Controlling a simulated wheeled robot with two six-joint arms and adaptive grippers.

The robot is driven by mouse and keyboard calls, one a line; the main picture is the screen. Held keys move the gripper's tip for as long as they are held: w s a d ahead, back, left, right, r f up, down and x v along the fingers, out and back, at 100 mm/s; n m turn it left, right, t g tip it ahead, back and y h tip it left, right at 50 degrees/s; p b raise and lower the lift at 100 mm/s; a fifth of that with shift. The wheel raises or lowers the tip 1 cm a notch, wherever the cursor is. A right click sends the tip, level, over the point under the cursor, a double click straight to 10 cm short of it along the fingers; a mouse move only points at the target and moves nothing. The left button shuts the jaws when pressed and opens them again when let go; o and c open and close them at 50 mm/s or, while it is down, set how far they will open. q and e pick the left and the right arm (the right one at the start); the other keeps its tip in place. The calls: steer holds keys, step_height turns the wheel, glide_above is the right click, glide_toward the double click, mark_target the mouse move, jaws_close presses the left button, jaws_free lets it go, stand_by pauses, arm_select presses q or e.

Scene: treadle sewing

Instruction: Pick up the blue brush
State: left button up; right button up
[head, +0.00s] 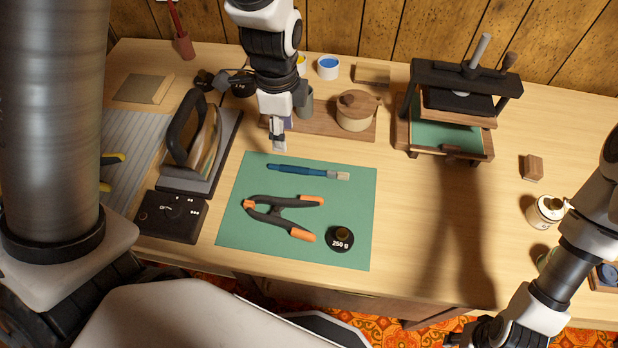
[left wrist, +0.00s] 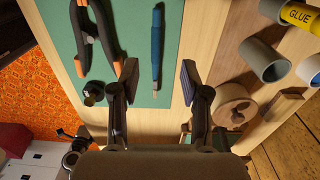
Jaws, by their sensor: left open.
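The blue brush (head: 302,171) lies flat on the green mat (head: 240,222), with its pale bristle end to the right. The left wrist view shows my left gripper (left wrist: 157,78) open and empty. The right arm comes in from the right, but its fingers do not show.
An orange-tipped clamp (head: 278,215) and a 250 g weight (head: 340,239) share the mat. An iron (head: 193,140) stands left. A lidded wooden pot (head: 356,110) and a grey cup (head: 305,101) stand behind. A press (head: 452,125) is at back right.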

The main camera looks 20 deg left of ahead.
mark_target(284, 166)
arm_select(q)
step_height(284, 166, down, 3)
steer(key=shift+s+r+b, duration=0.15)
steer(key=shift+b, duration=0.6)
steer(key=f, duration=0.7)
steer(key=shift+s, duration=0.25)
steer(key=shift+w+f, duration=0.1)
steer(key=shift+f, duration=0.15)
jaws_close()
arm_select(e)
step_height(284, 166, down, 3)
steer(key=shift+s+f, duration=0.1)
